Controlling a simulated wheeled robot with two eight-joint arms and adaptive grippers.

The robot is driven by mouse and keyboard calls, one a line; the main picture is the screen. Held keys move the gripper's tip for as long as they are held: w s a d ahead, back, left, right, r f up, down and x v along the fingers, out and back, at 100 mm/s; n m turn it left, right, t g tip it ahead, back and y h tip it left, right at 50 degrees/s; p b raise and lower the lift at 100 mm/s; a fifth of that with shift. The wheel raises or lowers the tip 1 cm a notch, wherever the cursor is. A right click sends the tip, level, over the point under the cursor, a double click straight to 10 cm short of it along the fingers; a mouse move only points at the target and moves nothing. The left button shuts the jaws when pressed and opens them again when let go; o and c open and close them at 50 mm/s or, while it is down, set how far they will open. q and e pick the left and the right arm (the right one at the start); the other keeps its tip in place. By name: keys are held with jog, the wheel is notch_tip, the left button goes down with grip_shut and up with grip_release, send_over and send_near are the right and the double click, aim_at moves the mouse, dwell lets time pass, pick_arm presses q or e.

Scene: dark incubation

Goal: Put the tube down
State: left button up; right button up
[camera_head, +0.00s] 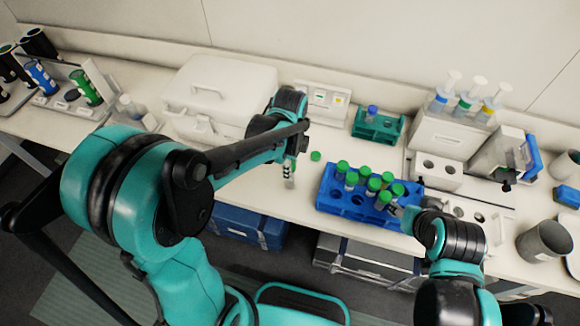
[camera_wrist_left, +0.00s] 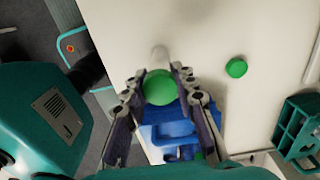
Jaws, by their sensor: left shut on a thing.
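My left gripper (camera_head: 290,162) is shut on a tube (camera_head: 289,183), which hangs below the fingers near the front of the white bench. In the left wrist view, the tube's round green top (camera_wrist_left: 158,87) sits between the two fingers (camera_wrist_left: 160,98). I cannot tell whether the tube's bottom touches the bench. A loose green cap (camera_head: 316,156) lies on the bench just right of the gripper; it also shows in the left wrist view (camera_wrist_left: 236,67). My right gripper (camera_head: 406,216) is at the blue rack's right end, its fingers too small to read.
A blue rack (camera_head: 350,211) with several green-capped tubes stands to the right. A green rack (camera_head: 377,128) with a blue-capped tube is behind it. A white case (camera_head: 220,85) stands at the back left. Bench between the left gripper and blue rack is mostly clear.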

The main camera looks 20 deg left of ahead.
pick_arm(q)
jog(key=o, duration=0.9)
jog(key=shift+r+p, duration=0.35)
jog(key=shift+r, duration=0.05)
notch_tip(320, 180, up, 11)
jog(key=p, duration=0.3)
jog(key=s+a+n+t, duration=0.1)
jog(key=s+n+t, duration=0.1)
jog(key=n, duration=0.4)
jog(key=s+a+n+t, duration=0.2)
jog(key=s+n, duration=0.2)
jog(key=n, duration=0.2)
jog(key=s+a+n+t, duration=0.1)
jog(key=s+n+t, duration=0.2)
jog(key=n, duration=0.3)
jog(key=shift+s+a+r, duration=0.35)
jog(key=shift+s+r, duration=0.05)
jog(key=shift+s, duration=0.2)
